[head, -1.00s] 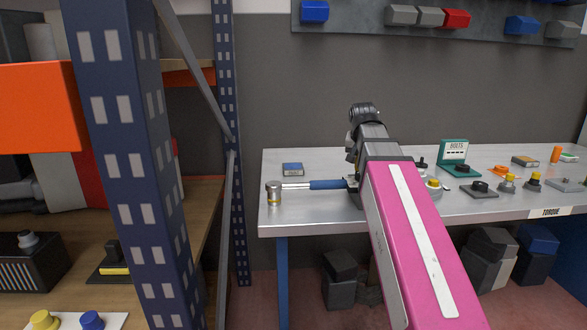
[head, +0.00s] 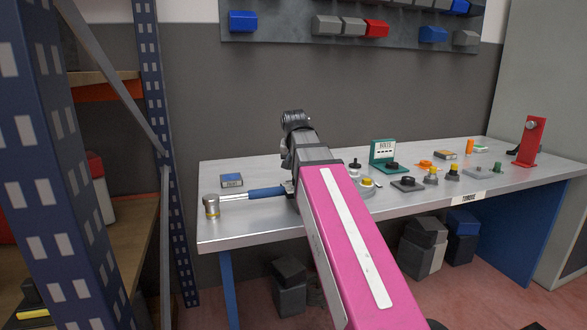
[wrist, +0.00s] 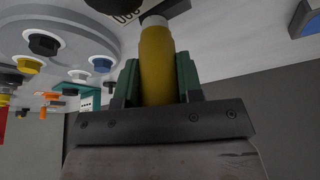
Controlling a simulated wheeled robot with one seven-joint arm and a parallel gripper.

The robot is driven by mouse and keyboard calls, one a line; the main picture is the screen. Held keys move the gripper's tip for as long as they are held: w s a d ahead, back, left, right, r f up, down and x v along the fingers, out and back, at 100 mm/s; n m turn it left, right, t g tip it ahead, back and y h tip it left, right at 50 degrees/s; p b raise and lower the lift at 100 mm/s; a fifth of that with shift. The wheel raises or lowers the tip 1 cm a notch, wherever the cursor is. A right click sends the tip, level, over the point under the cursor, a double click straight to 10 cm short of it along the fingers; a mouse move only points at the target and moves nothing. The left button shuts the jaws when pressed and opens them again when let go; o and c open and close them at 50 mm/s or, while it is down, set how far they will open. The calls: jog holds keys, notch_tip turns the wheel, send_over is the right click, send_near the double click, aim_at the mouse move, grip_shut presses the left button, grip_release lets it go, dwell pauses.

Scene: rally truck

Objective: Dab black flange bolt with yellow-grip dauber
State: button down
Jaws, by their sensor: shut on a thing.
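My gripper (wrist: 158,78) is shut on the yellow-grip dauber (wrist: 157,65) in the wrist view, its green fingers on either side of the yellow grip. A black hex flange bolt (wrist: 43,43) sits at the upper left of the wrist view, on a pale round plate (wrist: 65,20). It is apart from the dauber. In the head view my pink arm hides the gripper and dauber and part of the round plate (head: 366,191). I cannot pick out the black bolt on that plate there.
A blue bolt (wrist: 28,66) and a yellow bolt (wrist: 102,62) sit near the black one. On the bench (head: 262,222) lie a blue-handled hammer (head: 250,194), a blue box (head: 232,180) and a green card stand (head: 383,150). A blue shelf post (head: 160,130) stands at left.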

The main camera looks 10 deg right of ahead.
jog(key=w+a+r+t+y, duration=0.1)
jog(key=w+a+r+y, duration=0.1)
jog(key=w+a, duration=0.75)
jog(key=w+a+r+y, duration=0.2)
jog(key=w+a, duration=0.4)
jog(key=a, duration=0.6)
jog(key=shift+m, duration=0.4)
jog(key=shift+s+f, duration=0.1)
jog(key=shift+f, duration=3.05)
jog(key=shift+f, duration=0.65)
notch_tip(320, 180, up, 7)
